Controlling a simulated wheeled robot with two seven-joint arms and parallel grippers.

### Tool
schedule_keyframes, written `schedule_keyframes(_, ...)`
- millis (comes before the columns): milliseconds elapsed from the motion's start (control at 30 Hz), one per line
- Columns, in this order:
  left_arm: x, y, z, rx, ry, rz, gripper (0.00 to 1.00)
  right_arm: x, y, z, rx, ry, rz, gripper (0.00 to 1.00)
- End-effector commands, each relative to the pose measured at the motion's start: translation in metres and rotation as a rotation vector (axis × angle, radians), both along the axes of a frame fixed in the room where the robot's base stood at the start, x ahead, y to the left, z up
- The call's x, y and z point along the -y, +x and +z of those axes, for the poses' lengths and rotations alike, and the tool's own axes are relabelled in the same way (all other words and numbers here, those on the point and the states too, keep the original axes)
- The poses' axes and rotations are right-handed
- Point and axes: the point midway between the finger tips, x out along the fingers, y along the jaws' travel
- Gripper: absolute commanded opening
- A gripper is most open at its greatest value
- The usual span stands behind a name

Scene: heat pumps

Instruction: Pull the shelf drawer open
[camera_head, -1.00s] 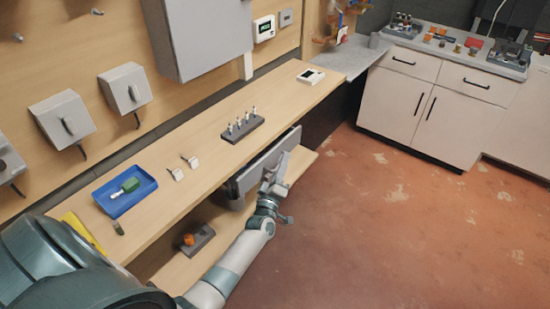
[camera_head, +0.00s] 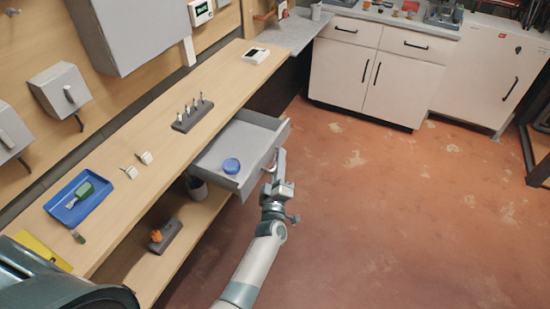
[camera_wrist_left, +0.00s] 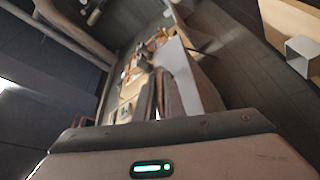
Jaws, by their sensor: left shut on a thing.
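The grey shelf drawer (camera_head: 240,142) under the workbench stands well out from the bench, pulled toward the open floor. Its inside shows, with a round blue thing (camera_head: 231,166) lying in it. My left gripper (camera_head: 274,168) is at the middle of the drawer's front, shut on the handle there; the fingers largely hide the handle. In the left wrist view the jaws and what they hold are hard to make out. My right gripper is in neither view.
The wooden workbench (camera_head: 150,137) bears a blue tray (camera_head: 75,205), a dark rack (camera_head: 189,117) and a white device (camera_head: 256,56). A lower shelf (camera_head: 178,238) holds an orange part (camera_head: 156,236). White cabinets (camera_head: 345,70) stand at the back. The red floor (camera_head: 400,210) at right is clear.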

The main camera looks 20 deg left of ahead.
Motion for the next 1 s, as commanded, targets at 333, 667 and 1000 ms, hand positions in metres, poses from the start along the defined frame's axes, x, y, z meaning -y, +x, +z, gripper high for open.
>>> schedule_keyframes(333, 0.000, 0.000, -0.001, -0.002, 0.000, -0.001, 0.17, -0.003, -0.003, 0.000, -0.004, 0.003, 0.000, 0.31)
schedule_keyframes(667, 0.001, -0.004, -0.001, -0.001, 0.000, 0.000, 0.17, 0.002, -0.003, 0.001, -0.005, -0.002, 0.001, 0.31)
schedule_keyframes(1000, 0.011, -0.042, -0.010, -0.004, -0.001, -0.001, 0.17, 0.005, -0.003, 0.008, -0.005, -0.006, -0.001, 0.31)
